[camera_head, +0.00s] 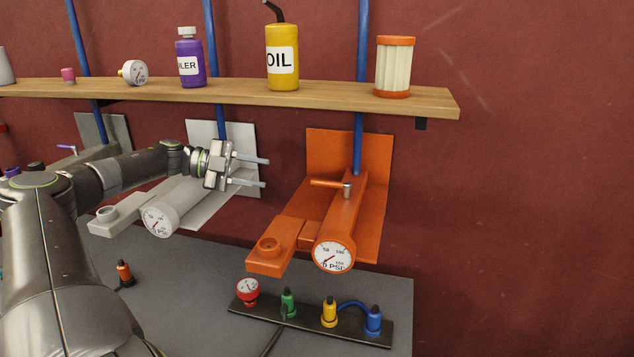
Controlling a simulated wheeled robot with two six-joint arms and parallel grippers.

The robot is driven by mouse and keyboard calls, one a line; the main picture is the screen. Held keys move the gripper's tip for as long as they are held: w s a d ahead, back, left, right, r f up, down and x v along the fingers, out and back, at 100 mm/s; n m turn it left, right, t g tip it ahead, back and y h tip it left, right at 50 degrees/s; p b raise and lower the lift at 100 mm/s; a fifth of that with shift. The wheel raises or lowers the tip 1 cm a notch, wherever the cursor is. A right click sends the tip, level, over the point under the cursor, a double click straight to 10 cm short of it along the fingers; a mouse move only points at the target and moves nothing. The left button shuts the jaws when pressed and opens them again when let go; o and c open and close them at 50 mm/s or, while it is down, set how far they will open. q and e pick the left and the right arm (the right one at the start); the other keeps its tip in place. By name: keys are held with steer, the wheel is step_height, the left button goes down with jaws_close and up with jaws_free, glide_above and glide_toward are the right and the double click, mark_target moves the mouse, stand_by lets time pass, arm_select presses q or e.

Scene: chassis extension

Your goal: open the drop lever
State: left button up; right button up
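An orange lever (326,183) with a short grey metal pin at its right end sits on the orange device (375,211). The lever lies roughly level, pointing left. A round pressure gauge (333,254) is on the front of this device. My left gripper (266,172) is to the left of the orange lever, apart from it in the picture. Its two thin fingers point right with a gap between them, empty. Behind it is a white device (188,198) with its own gauge; my gripper and arm hide part of it, including any lever there. My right gripper is not in view.
A wooden shelf (250,96) above carries an oil can (283,75), a purple bottle (190,60) and a filter (394,67). Blue pipes run down the wall. A dark strip with coloured fittings (310,320) lies below on a grey surface (215,285). The wall at right is bare.

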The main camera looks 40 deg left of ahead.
arm_select(q)
glide_toward(315, 182)
steer(key=w, duration=0.1)
steer(key=p+x, duration=0.3)
steer(key=x, duration=0.6)
steer(key=shift+s+d+p, duration=0.2)
steer(key=shift+s+p, duration=0.05)
steer(key=shift+p, duration=0.1)
steer(key=shift+w+d+f, duration=0.15)
steer(key=shift+w+d, duration=0.2)
steer(key=shift+w, duration=0.05)
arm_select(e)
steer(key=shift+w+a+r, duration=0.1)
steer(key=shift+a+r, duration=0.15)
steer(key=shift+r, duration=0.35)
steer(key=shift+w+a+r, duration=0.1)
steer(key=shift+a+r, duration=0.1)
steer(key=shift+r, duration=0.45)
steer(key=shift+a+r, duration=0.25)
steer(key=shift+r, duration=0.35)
arm_select(q)
steer(key=shift+c, duration=0.4)
jaws_close()
